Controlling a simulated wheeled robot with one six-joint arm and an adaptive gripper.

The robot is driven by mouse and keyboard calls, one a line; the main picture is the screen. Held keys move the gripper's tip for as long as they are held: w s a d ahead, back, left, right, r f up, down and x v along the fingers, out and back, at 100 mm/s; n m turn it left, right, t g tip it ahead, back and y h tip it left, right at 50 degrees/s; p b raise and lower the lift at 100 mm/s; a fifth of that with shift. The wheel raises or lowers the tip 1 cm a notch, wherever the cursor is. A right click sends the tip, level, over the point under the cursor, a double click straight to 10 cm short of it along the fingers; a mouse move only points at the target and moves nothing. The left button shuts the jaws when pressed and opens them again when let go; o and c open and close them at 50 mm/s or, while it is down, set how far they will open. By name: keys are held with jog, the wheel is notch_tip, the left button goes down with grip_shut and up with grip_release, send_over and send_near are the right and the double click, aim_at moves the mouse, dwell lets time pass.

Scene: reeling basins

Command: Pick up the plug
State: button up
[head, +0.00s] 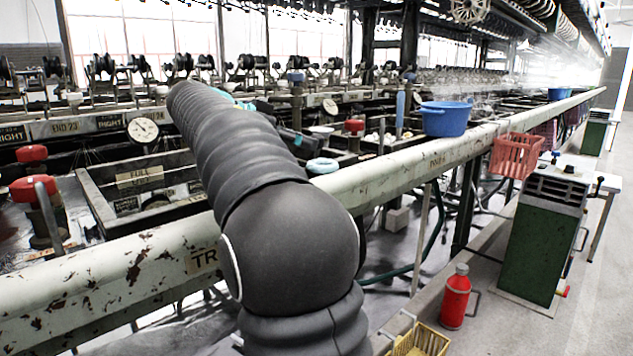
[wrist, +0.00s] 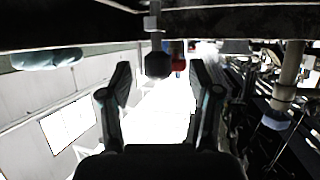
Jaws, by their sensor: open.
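My gripper (wrist: 160,80) is open in the wrist view, its two dark fingers apart with nothing held between them. A dark, blunt-ended piece (wrist: 158,65) on a grey stem shows between and beyond the fingertips, apart from them. I cannot tell whether it is the plug. A red knob (wrist: 178,63) shows just behind it. The wrist picture looks upside down. I cannot make out a plug there.
A pale chipped rail (head: 120,262) runs along the basins' front. Red-capped valves (head: 34,188) stand at the left. A blue tub (head: 445,118) sits on the rail, and a red basket (head: 516,155) hangs beside it. A green cabinet (head: 545,240) and red bottle (head: 455,298) stand on the floor.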

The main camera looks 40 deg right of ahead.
jog(key=x, duration=0.4)
jog(key=shift+s+d, duration=0.15)
jog(key=shift+s, duration=0.05)
grip_shut()
